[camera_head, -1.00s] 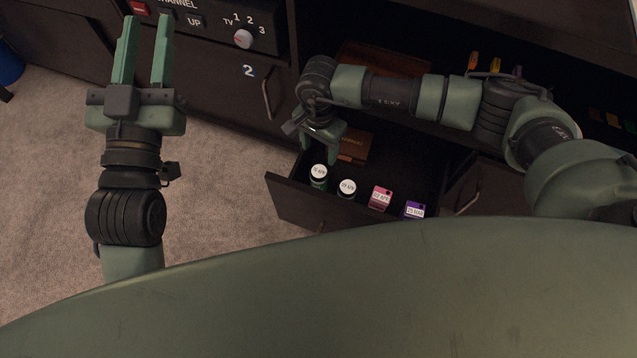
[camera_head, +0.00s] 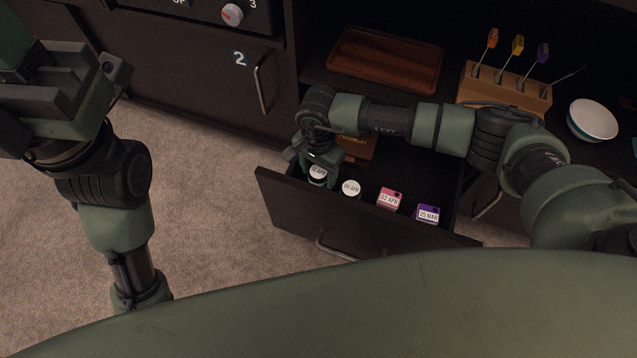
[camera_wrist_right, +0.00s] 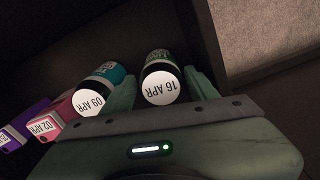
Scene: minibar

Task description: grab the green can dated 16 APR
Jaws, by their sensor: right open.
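The green can dated 16 APR (camera_wrist_right: 160,86) stands in the open drawer, its white dated lid towards the right wrist camera. It also shows in the head view (camera_head: 318,173), partly hidden by my right gripper (camera_head: 322,165). In the right wrist view, the open fingers of my right gripper (camera_wrist_right: 162,92) lie on either side of this can, with a small gap visible at the right finger. A teal can dated 09 APR (camera_wrist_right: 95,98) is just beyond the left finger. My left gripper (camera_head: 22,50) is at the upper left of the head view, cut off by the frame.
A pink carton dated 02 APR (camera_head: 390,199) and a purple carton (camera_head: 428,213) stand farther right in the drawer (camera_head: 340,225). A wooden tray (camera_head: 385,60), a tool block (camera_head: 505,88) and a bowl (camera_head: 593,120) are on the shelf above.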

